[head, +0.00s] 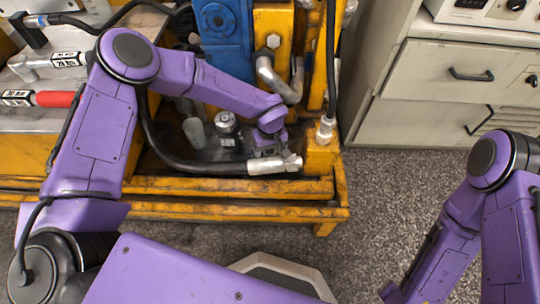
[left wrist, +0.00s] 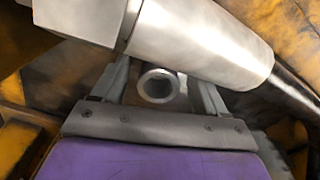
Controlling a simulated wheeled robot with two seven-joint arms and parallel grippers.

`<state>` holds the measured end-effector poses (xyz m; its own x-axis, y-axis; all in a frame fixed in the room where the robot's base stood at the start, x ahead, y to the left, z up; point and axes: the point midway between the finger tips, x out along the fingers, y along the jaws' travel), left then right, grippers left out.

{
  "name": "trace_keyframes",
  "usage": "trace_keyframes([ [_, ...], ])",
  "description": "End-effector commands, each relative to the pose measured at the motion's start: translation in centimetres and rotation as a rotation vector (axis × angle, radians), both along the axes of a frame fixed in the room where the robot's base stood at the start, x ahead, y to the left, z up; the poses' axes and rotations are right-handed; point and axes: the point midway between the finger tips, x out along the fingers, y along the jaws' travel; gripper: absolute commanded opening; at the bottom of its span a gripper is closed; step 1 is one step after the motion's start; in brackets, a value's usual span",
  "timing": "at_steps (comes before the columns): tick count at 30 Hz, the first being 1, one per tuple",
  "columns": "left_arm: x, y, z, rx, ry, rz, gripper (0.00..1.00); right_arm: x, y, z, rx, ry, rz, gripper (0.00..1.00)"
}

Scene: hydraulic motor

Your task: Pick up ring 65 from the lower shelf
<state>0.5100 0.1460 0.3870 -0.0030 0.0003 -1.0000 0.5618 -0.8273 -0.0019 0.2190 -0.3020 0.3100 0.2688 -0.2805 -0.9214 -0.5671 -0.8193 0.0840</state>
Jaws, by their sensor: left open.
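A small metal ring (left wrist: 158,85), which looks like ring 65, shows in the left wrist view between the two fingers of my left gripper (left wrist: 160,88). The fingers stand on either side of it, apart from each other; whether they touch it I cannot tell. In the head view my left gripper (head: 266,150) reaches down into the yellow lower shelf (head: 200,187), beside a silver hose fitting (head: 275,164). The ring is hidden there behind the gripper and fitting.
The silver fitting on a black hose (head: 190,164) lies across the space just past the fingertips. A small labelled metal cylinder (head: 228,130) stands left of the gripper. Yellow posts and a blue block (head: 225,40) rise behind. Grey floor (head: 385,200) is clear at right.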

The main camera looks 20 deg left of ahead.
Motion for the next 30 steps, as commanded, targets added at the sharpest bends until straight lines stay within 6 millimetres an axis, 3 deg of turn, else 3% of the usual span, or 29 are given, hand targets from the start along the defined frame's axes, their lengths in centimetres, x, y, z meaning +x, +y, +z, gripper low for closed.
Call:
trace_keyframes([
  [5, 0.1, -0.1, 0.0, 0.000, -0.001, -0.002, 0.73, 0.0, 0.0, 0.1, 0.000, 0.000, 0.000, 0.00],
  [11, 0.1, -0.1, 0.0, 0.000, -0.001, -0.002, 0.11, 0.0, 0.0, 0.1, 0.000, 0.000, 0.000, 0.00],
  [22, 0.1, -0.1, 0.9, -0.001, -0.003, -0.001, 0.10, 0.0, 0.0, 0.4, 0.000, 0.000, 0.000, 0.00],
  [27, 0.2, -0.1, 3.8, -0.002, -0.005, -0.002, 0.10, 0.0, 0.0, 1.5, 0.000, 0.000, 0.000, 0.00],
  [30, -1.2, 1.0, 5.9, -0.004, -0.004, -0.001, 0.10, 0.0, 0.0, 2.6, 0.000, 0.000, 0.000, 0.00],
])
